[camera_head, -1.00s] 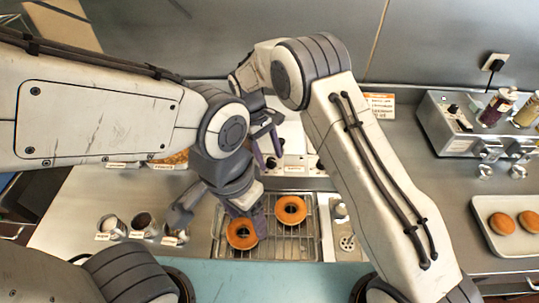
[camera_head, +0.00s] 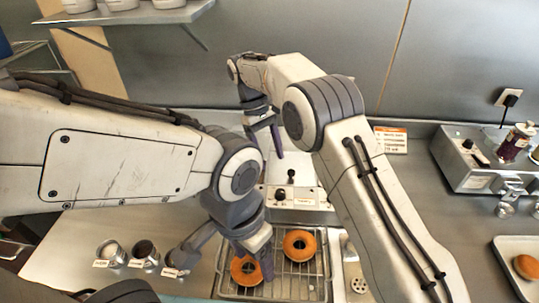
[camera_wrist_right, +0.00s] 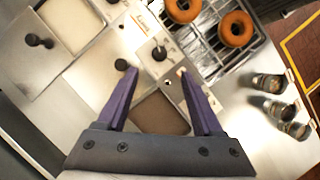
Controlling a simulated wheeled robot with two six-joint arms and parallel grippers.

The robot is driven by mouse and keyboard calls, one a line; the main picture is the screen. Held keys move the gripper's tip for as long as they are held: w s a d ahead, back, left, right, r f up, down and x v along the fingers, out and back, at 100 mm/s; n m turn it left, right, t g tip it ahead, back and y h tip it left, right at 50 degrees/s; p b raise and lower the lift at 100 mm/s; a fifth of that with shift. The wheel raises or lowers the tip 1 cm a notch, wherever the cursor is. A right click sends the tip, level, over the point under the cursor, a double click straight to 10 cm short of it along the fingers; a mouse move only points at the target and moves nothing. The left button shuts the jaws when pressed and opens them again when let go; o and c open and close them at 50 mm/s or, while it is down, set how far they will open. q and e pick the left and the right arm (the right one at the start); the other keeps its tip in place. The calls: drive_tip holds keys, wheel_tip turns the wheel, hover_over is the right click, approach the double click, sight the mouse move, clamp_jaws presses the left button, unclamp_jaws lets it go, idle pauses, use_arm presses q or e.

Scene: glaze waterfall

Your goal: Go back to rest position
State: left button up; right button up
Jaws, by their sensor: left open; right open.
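My left gripper (camera_head: 256,262) is the lower one in the head view, open, its purple fingers over the left donut (camera_head: 244,270) on the wire rack (camera_head: 282,288). I cannot tell whether it touches that donut, which it partly hides. A second orange donut (camera_head: 299,245) lies to the right, clear of the fingers. My right gripper (camera_head: 266,148) is open and empty, above the back of the counter. In the right wrist view its purple fingers (camera_wrist_right: 159,72) are spread with nothing between them. Both donuts show at the top of that view, the left (camera_wrist_right: 183,8) and right (camera_wrist_right: 236,28).
Several small metal cups (camera_head: 145,252) stand left of the rack. A unit with dark knobs (camera_head: 300,195) stands behind it. At the right are a metal box (camera_head: 468,160) and a tray (camera_head: 508,248) with a donut. A wall shelf (camera_head: 120,16) hangs at upper left.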

drive_tip(key=shift+r, duration=0.1)
idle(0.3)
drive_tip(key=s+d+r+t+y, duration=0.15)
drive_tip(key=s+r, duration=0.45)
drive_tip(key=s, duration=0.7)
drive_tip(key=s+d+f+y, duration=0.1)
drive_tip(key=s+d, duration=0.1)
drive_tip(key=s, duration=0.3)
drive_tip(key=s+d+f+m+t+y+b, duration=0.1)
drive_tip(key=s+d, duration=0.2)
drive_tip(key=s, duration=0.3)
drive_tip(key=s+d+f+m+y, duration=0.1)
drive_tip(key=s+d, duration=0.1)
drive_tip(key=s, duration=0.3)
drive_tip(key=shift+s+d+f+t, duration=0.25)
drive_tip(key=shift+s+f+t, duration=0.1)
drive_tip(key=shift+s+f, duration=0.05)
drive_tip(key=shift+d, duration=0.1)
drive_tip(key=shift+s, duration=0.1)
